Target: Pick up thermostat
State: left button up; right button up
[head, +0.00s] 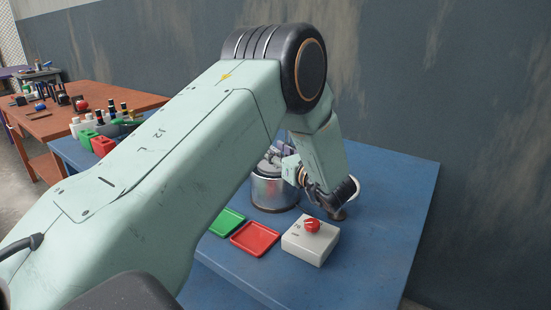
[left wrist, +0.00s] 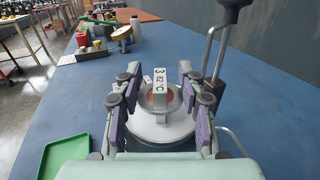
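The thermostat (left wrist: 160,97) shows in the left wrist view as a metal ring with a copper-coloured centre and an upright white tag reading "82°C". It is above a round white surface (left wrist: 160,132); whether it touches that surface is hard to tell. My left gripper (left wrist: 158,78) is open, its purple-padded fingers on either side of the thermostat, with gaps on both sides. In the head view my left gripper (head: 280,158) is at the top of a metal pot (head: 272,192), partly hidden by my arm; the thermostat cannot be made out there. My right gripper is not in view.
A metal rod with a black knob (left wrist: 232,12) rises close to the right fingers. A green tray (head: 228,222), a red tray (head: 255,238) and a white box with a red knob (head: 310,242) lie in front of the pot. The blue table (head: 395,190) is clear at right.

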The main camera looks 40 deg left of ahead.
pick_arm(q)
jog(key=shift+a, duration=0.35)
jog(key=shift+a+f, duration=0.15)
jog(key=shift+w+d, duration=0.15)
jog(key=shift+d, duration=0.05)
jog(key=shift+c, duration=1.1)
jog(key=c, duration=0.3)
jog(key=shift+a, duration=0.15)
grip_shut()
